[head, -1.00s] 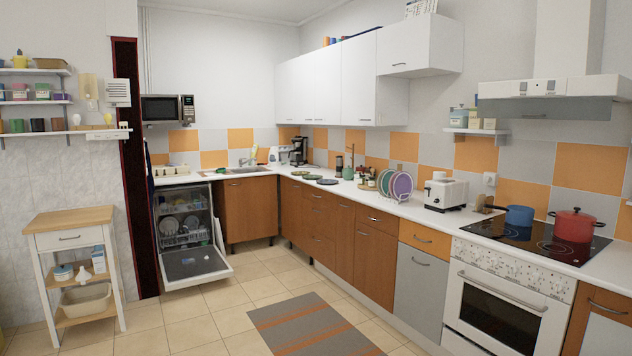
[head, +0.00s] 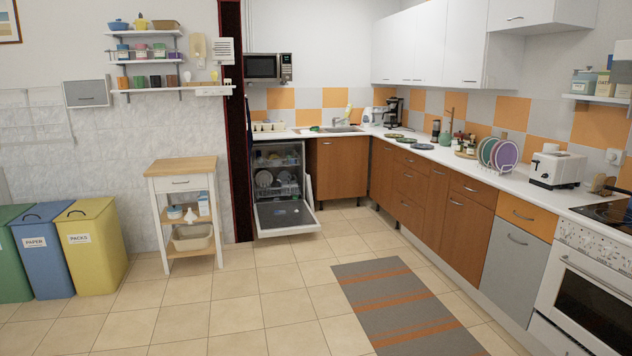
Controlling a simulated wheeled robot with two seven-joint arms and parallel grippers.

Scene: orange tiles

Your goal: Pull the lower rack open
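The dishwasher (head: 283,216) stands at the back, left of the corner cabinets, with its door (head: 287,217) folded down and open. Inside it, the lower rack (head: 277,190) holds several pale plates and sits within the cavity, above the door's inner side. An upper rack (head: 277,160) shows above it, also inside. Small details of the racks are too far off to make out. Neither of my grippers shows in the head view.
A wooden-topped trolley (head: 181,168) stands left of the dishwasher. Yellow (head: 92,245), blue and green bins stand at the far left. A striped rug (head: 403,303) lies at right, before the cabinets and oven (head: 590,295). The tiled floor (head: 240,310) ahead is clear.

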